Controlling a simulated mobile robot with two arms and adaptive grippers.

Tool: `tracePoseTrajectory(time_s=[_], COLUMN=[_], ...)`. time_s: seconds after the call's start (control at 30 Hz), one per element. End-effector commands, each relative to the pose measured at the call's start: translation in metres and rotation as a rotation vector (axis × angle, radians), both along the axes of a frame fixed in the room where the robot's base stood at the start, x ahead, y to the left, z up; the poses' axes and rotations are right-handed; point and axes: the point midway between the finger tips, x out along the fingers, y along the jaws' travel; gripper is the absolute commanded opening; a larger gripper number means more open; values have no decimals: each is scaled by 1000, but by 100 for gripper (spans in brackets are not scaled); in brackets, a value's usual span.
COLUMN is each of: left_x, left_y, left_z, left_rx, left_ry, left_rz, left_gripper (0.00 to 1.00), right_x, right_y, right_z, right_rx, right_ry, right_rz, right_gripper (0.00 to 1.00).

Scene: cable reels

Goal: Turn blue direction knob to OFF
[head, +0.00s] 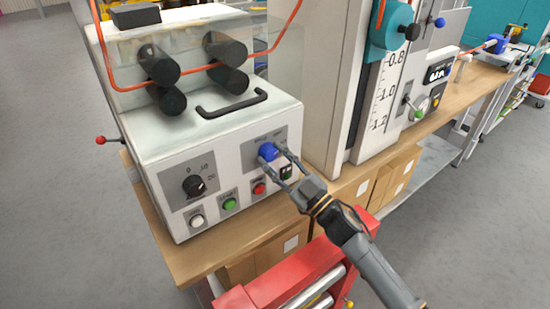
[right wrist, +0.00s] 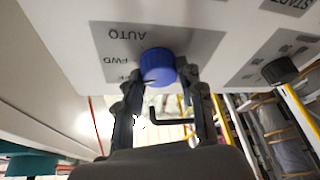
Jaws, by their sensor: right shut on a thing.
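The blue direction knob (head: 267,151) sits on a grey label plate on the front of a white machine. It also shows in the right wrist view (right wrist: 158,67), where labels reading AUTO and FWD lie beside it; a third label is partly covered and hard to read. My right gripper (head: 274,159) is at the knob, its two fingers shut on the knob's sides. The right wrist view shows the fingertips (right wrist: 157,78) on either side of it. I cannot make out the knob's pointer. My left gripper is not in view.
The white machine (head: 157,199) also carries a black speed knob (head: 194,185), a white button (head: 197,221), a green button (head: 230,204) and a red button (head: 259,188). A black handle (head: 232,106) and black rollers stand above.

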Motion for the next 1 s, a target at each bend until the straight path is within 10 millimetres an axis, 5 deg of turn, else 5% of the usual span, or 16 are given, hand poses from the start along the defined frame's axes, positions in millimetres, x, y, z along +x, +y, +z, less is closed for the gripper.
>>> tracePoseTrajectory(time_s=[0.5, 1.0], left_x=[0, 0], left_y=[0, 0], left_z=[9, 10], left_rx=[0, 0], left_ry=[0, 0], left_rz=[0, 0], left_gripper=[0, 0], right_x=[1, 1], right_y=[-1, -1], right_z=[1, 1], right_rx=[-251, -286], right_ry=[-181, -207], right_rz=[0, 1], right_gripper=[6, 6])
